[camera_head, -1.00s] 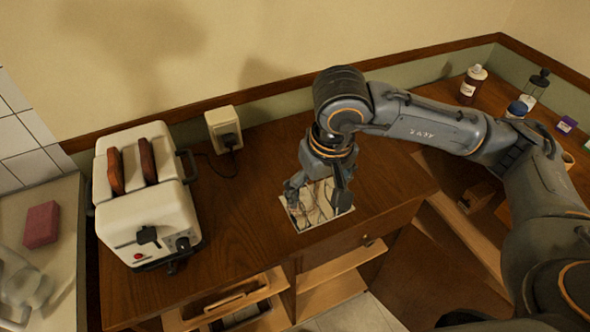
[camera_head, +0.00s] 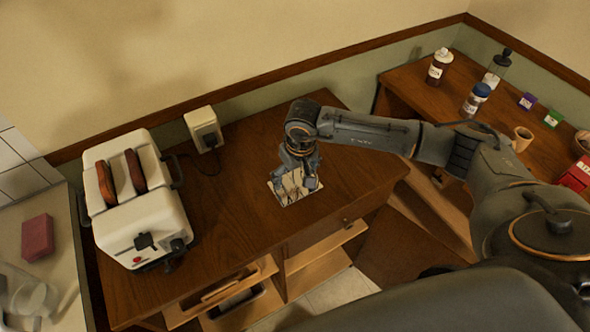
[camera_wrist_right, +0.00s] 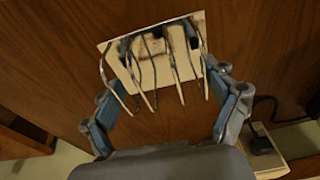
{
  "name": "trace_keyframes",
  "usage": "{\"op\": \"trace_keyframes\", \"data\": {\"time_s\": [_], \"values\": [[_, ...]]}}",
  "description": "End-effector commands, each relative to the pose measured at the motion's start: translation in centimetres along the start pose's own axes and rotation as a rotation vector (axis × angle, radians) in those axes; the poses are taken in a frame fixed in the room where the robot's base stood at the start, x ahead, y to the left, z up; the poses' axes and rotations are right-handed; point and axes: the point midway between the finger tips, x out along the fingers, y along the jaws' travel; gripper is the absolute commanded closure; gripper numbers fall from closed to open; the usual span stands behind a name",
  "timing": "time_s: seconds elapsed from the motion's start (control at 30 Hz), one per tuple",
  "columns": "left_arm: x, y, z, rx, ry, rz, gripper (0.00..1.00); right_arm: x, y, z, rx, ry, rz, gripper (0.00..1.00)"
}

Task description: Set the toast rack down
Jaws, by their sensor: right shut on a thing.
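The toast rack, a set of thin dark wire loops (camera_wrist_right: 151,76), shows in the wrist view between the fingers of my right gripper (camera_wrist_right: 166,90). My right gripper is shut on it. A pale rectangular plate (camera_wrist_right: 112,48) lies under the wires; I cannot tell whether it is part of the rack or a separate mat. In the head view my right gripper (camera_head: 299,176) reaches down over this pale plate (camera_head: 287,197) on the brown wooden counter (camera_head: 235,215). The gripper hides much of the rack there. Any gap under the rack is hard to see. My left gripper is not in view.
A white toaster (camera_head: 139,215) with two slices stands to the left. A wall socket (camera_head: 203,128) with a plug and cord is behind. Bottles (camera_head: 440,66), small boxes and a cup (camera_head: 521,139) stand on the right counter. Bare counter surrounds the plate.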

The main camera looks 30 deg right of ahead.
Motion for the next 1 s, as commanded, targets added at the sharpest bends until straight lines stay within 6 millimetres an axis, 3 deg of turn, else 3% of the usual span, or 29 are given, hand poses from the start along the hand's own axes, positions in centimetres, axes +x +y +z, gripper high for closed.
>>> {"op": "trace_keyframes", "data": {"time_s": [0.37, 0.4, 0.43, 0.9, 1.0], "values": [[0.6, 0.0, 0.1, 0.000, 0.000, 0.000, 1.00, 0.5, 0.0, 0.0, -0.001, 0.003, -0.001, 0.59], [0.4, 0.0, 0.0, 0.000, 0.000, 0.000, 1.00, 0.3, 0.0, 0.0, -0.001, 0.001, 0.000, 0.06], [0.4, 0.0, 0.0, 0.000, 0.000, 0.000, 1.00, 0.3, 0.0, 0.0, 0.000, 0.001, 0.000, 0.00], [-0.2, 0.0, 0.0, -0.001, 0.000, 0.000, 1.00, -0.2, 0.0, 0.0, 0.000, 0.001, -0.001, 0.00], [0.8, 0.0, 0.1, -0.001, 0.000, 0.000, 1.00, -1.1, -0.1, -0.2, -0.002, 0.007, -0.001, 0.00]]}}
